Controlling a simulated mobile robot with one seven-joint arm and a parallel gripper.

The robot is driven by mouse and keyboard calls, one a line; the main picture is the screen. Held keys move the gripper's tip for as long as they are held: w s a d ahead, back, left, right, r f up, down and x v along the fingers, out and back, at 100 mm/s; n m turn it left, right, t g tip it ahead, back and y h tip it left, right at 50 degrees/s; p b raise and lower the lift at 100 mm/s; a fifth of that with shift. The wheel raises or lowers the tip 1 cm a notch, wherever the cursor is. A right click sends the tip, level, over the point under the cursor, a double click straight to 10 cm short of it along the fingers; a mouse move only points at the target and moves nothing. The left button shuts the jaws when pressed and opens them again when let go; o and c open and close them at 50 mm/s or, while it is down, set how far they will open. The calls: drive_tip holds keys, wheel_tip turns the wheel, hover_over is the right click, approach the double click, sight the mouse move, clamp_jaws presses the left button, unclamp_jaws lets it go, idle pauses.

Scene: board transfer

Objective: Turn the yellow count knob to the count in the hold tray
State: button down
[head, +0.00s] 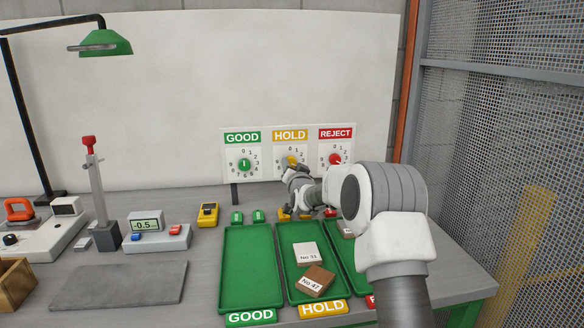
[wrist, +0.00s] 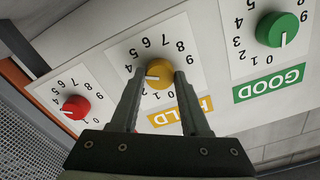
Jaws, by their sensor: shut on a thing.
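The yellow count knob (wrist: 160,80) sits on the dial under the HOLD label. My gripper (wrist: 155,76) has one finger on each side of it and is shut on it. The knob's white pointer shows between the fingers, directed left in the upside-down wrist view; the exact number is hard to read. In the head view the yellow knob (head: 290,161) is partly behind my gripper (head: 291,168). The hold tray (head: 298,232) is the middle green tray. It holds a pale board No 31 (head: 306,252) and a brown board No 47 (head: 317,281). My arm hides part of the area behind the tray.
The green knob (head: 244,165) and the red knob (head: 335,159) flank the yellow one on the same panel. The good tray (head: 250,270) looks empty; the right-hand tray (head: 345,258) is partly hidden by my arm. A scale (head: 158,238) stands to the left.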

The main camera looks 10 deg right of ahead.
drive_tip(key=shift+f, duration=0.1)
drive_tip(key=n+b, duration=0.5)
drive_tip(key=shift+f, duration=0.1)
drive_tip(key=n+b, duration=0.2)
drive_tip(key=n, duration=0.1)
drive_tip(key=shift+r+n+b, duration=0.2)
drive_tip(key=shift+n+b, duration=0.9)
drive_tip(key=shift+n, duration=0.6)
drive_tip(key=shift+r, duration=0.1)
drive_tip(key=shift+c, duration=1.9)
unclamp_jaws()
